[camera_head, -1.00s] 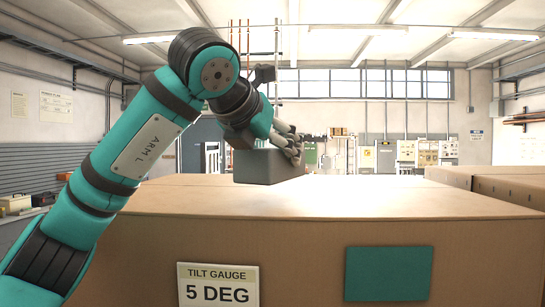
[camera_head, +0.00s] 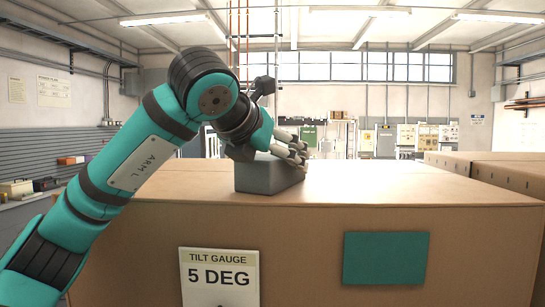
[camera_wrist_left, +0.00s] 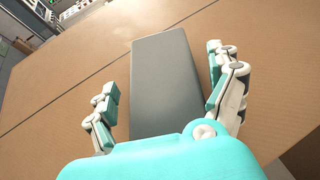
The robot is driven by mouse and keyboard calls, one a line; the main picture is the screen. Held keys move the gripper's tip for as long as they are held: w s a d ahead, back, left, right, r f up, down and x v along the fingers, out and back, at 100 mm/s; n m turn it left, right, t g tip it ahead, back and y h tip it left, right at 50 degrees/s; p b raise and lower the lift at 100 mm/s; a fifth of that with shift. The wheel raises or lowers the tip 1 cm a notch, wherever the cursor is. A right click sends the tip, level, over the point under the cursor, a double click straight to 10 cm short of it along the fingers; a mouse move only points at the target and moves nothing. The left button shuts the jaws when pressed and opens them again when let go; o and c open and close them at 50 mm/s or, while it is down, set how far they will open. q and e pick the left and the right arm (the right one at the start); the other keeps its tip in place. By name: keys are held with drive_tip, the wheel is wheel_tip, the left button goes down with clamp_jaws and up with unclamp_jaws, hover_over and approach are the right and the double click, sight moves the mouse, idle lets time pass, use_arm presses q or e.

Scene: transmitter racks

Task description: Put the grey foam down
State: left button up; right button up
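The grey foam (camera_head: 270,176) is a plain block resting on the top of a large cardboard carton (camera_head: 420,188). It also shows in the left wrist view (camera_wrist_left: 165,85), lying lengthwise between the fingers. My left gripper (camera_head: 291,150) is above and around the foam. In the left wrist view the left gripper (camera_wrist_left: 162,68) is open, with gaps between its fingers and both sides of the foam. The foam's underside is hidden. My right gripper is not in view.
The carton front carries a "TILT GAUGE 5 DEG" label (camera_head: 219,278) and a teal panel (camera_head: 386,259). More cartons (camera_head: 500,170) stand at the right. The carton top right of the foam is clear. Racks and cabinets line the far wall.

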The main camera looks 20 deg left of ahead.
use_arm(q)
drive_tip(key=shift+r, duration=0.25)
drive_tip(key=shift+s, duration=0.3)
drive_tip(key=b+v, duration=0.4)
drive_tip(key=v, duration=0.7)
drive_tip(key=shift+s+r, duration=0.2)
